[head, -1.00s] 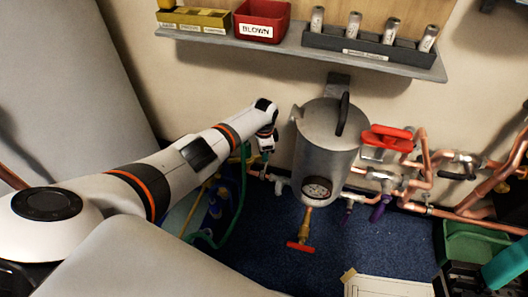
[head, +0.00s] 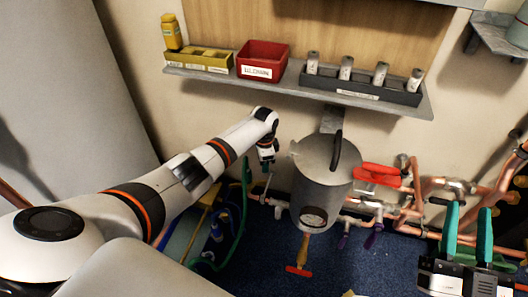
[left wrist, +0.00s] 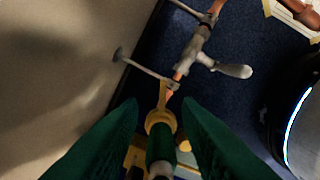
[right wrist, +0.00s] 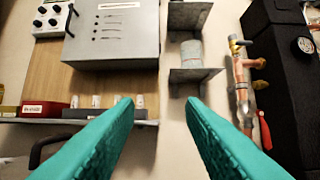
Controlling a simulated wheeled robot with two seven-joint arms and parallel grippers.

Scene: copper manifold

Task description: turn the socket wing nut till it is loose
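In the left wrist view a brass-coloured ring-shaped fitting (left wrist: 160,120) sits at the end of a copper pipe, with a green hose end (left wrist: 160,150) below it. I take it for the socket wing nut, but its wings are not clear. My left gripper (left wrist: 160,112) is open, its dark green fingers on either side of the fitting in that view; no contact shows. In the head view my left gripper (head: 267,160) points down near the wall, left of the grey canister (head: 322,175). My right gripper (right wrist: 162,100) is open and empty, facing the wall panel.
A grey lever tap (left wrist: 235,71) stands beside the fitting. Copper pipes (head: 425,190) with a red handle (head: 378,174) run along the wall at right. A shelf (head: 290,85) with bins is above. Hoses (head: 243,205) lie at left. Blue floor (head: 350,262) is open in front.

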